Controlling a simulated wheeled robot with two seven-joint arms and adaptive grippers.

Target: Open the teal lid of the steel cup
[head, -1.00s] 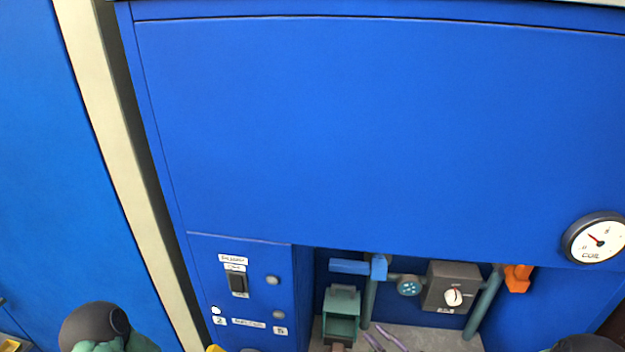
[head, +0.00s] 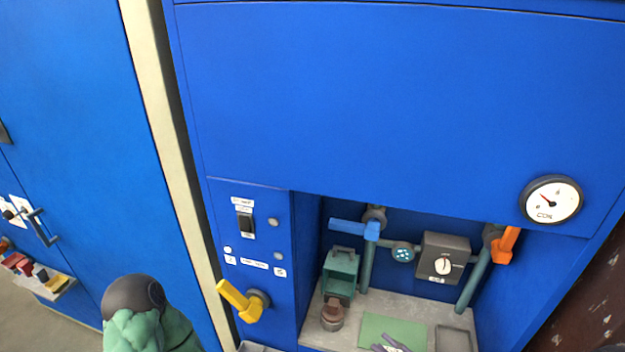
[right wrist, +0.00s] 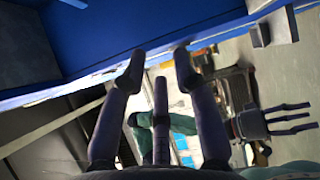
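In the head view a teal box-shaped part (head: 341,264) with an open front stands at the left of the blue alcove. A small round cup-like piece (head: 332,314) with a brownish top stands just before it. I cannot tell whether either belongs to the steel cup and its teal lid. My right gripper (head: 391,346) shows only as purple-grey fingers at the bottom edge, over a green plate. My left gripper (right wrist: 300,117) appears at the right there, fingers apart and empty.
A grey bench (head: 347,330) carries the green plate (head: 378,326) and a dark tray (head: 454,340). Blue (head: 346,227) and orange (head: 507,242) valve handles, pipes and a grey dial box (head: 441,260) line the back. A yellow handle (head: 240,299) juts out left of the alcove.

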